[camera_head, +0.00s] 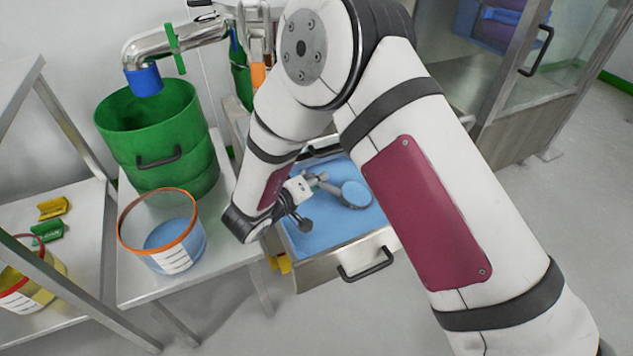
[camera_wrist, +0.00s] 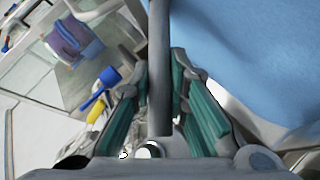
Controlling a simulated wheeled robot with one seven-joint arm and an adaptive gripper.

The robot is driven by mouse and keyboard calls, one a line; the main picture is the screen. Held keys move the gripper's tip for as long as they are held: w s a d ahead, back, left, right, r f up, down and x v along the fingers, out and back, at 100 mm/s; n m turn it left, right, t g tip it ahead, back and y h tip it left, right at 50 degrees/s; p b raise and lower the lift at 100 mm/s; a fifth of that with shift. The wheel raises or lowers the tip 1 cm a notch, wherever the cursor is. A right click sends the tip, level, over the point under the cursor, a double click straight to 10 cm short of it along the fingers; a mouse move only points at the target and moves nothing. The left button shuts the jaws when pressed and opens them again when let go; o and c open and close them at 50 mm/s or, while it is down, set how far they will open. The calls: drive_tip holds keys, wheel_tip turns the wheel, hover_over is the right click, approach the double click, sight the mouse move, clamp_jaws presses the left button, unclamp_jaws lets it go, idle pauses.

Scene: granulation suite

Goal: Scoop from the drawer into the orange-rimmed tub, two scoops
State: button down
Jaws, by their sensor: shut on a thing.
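The drawer (camera_head: 345,262) is pulled open and holds a bed of blue powder (camera_head: 330,228). My gripper (camera_head: 310,187) is over the drawer, shut on the handle of a grey scoop. The round scoop bowl (camera_head: 356,193) shows blue powder inside and lies at or just above the powder; I cannot tell which. In the wrist view the grey scoop handle (camera_wrist: 160,60) runs between the teal finger pads; the scoop bowl is not seen there. The orange-rimmed tub (camera_head: 160,256) stands on a table left of the drawer, with blue powder visible inside it.
A green drum (camera_head: 157,158) stands behind the tub, under a metal pipe with a blue end (camera_head: 143,80). A shelf rack (camera_head: 75,210) at left holds a yellow tub and small scoops. A glass-fronted cabinet (camera_head: 535,75) stands at the back right. Floor in front is clear.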

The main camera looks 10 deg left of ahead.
sight(309, 174)
drive_tip(key=shift+h, duration=0.3)
drive_tip(key=shift+s+a+r+p, duration=0.1)
drive_tip(key=shift+a+r+p, duration=0.15)
drive_tip(key=shift+r+p, duration=0.7)
drive_tip(key=shift+s+a+r+p, duration=0.1)
drive_tip(key=shift+a+r+p, duration=0.2)
drive_tip(key=shift+r+p, duration=0.6)
drive_tip(key=shift+s+a+r+p, duration=0.1)
drive_tip(key=shift+a+r+p, duration=0.15)
drive_tip(key=shift+r+p, duration=0.65)
drive_tip(key=shift+s+a+r+n+t+h+p, duration=0.1)
drive_tip(key=shift+a+r+n+t+h+p, duration=0.15)
drive_tip(key=shift+r+p, duration=0.45)
drive_tip(key=shift+a+r+n+t+h+p, duration=0.15)
drive_tip(key=shift+a+r+n+t+p, duration=0.15)
drive_tip(key=shift+r, duration=0.6)
